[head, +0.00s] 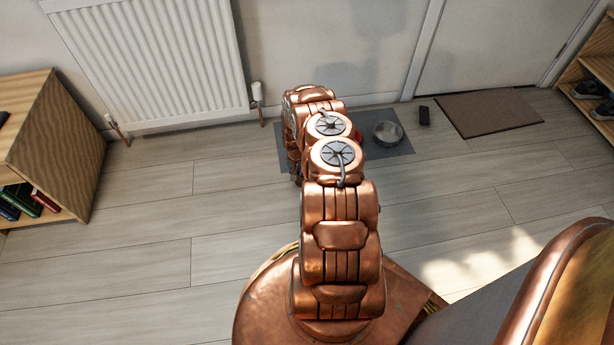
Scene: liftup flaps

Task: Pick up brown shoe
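No shoe in view is clearly brown. Dark shoes (588,90) sit on a wooden shelf at the right edge, partly cut off by the frame. Their exact colour is hard to tell in the shade. My copper arm reaches forward over the floor, and its far end bends down above a grey mat. My gripper (296,176) is mostly hidden behind my own arm; only a small dark part shows, well to the left of the shelf. Its fingers and anything between them cannot be made out.
The grey mat (400,149) holds a metal bowl (388,132). A small dark object (424,115) lies beside a brown doormat (488,112) at the door. A radiator (155,60) lines the wall. A wooden bookcase (55,140) stands left. The plank floor is mostly clear.

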